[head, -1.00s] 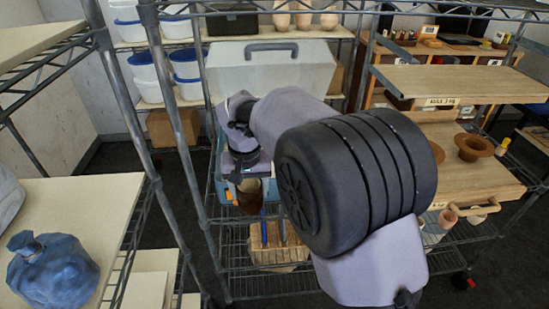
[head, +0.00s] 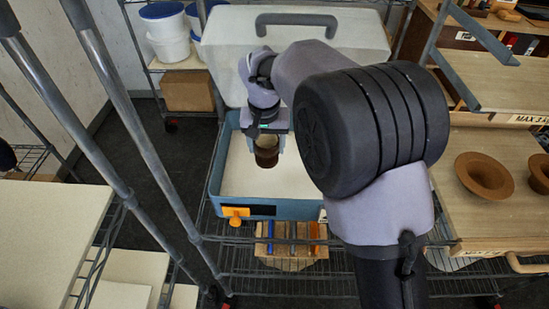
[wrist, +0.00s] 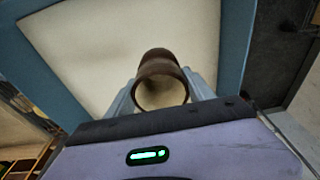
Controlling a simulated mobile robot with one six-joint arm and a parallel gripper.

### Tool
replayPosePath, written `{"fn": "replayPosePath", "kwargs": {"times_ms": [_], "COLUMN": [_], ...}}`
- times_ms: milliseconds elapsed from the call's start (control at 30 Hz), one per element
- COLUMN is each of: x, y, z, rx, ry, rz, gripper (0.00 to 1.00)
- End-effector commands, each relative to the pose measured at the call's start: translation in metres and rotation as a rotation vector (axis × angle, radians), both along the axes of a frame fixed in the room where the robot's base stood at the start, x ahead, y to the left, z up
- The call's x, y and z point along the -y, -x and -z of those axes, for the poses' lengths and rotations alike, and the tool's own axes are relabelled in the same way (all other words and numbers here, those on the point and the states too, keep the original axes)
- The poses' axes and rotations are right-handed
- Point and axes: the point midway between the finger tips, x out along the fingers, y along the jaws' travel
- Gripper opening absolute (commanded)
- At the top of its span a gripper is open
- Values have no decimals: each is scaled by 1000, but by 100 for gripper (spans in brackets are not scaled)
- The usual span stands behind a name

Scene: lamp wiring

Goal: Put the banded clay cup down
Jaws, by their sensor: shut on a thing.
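The banded clay cup (head: 266,152) is dark brown, with a lighter band in the wrist view (wrist: 158,68). My gripper (head: 265,140) is shut on it, one finger on each side, as the wrist view also shows. The cup is over the pale floor of a blue-walled bin (head: 285,208), towards its left part in the head view. In the wrist view the bin's blue wall (wrist: 68,70) runs around the pale floor. I cannot tell whether the cup's base touches the floor.
A large light-grey case (head: 225,45) stands right behind the bin. A wire rack post (head: 140,125) is to the left. A wooden block with slots (head: 288,262) sits below in front. Brown bowls (head: 484,178) stand on the right shelf. The bin floor around the cup looks clear.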

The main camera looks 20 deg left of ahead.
Motion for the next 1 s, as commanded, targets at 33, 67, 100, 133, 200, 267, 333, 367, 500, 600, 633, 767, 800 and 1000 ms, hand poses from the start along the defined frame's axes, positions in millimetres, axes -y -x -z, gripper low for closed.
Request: {"fn": "replayPosePath", "kwargs": {"times_ms": [33, 67, 100, 133, 200, 267, 333, 367, 500, 600, 633, 767, 800, 1000], "x": [0, 0, 0, 1, 0, 0, 0, 0, 0, 0, 0, 0, 0, 0], "y": [0, 0, 0, 0, 0, 0, -1, -1, -1, 0, 0, 0, 0, 0], "z": [14, 19, 27, 34, 49, 53, 51, 50, 51, 54, 53, 53, 53, 51], "rx": [-1, -1, -1, -1, -1, 0, 2, 2, 1, 1, 1, 1, 1, 1], "ry": [1, 1, 1, 1, 1, 0, 0, 0, 0, 0, 0, 0, 0, 0], "rz": [0, 0, 0, 1, 0, 0, 0, 0, 0, 0, 0, 0, 0, 0], "gripper": [0, 0, 0, 0, 0, 0, 0, 0, 0, 65, 71, 83, 83, 83]}}
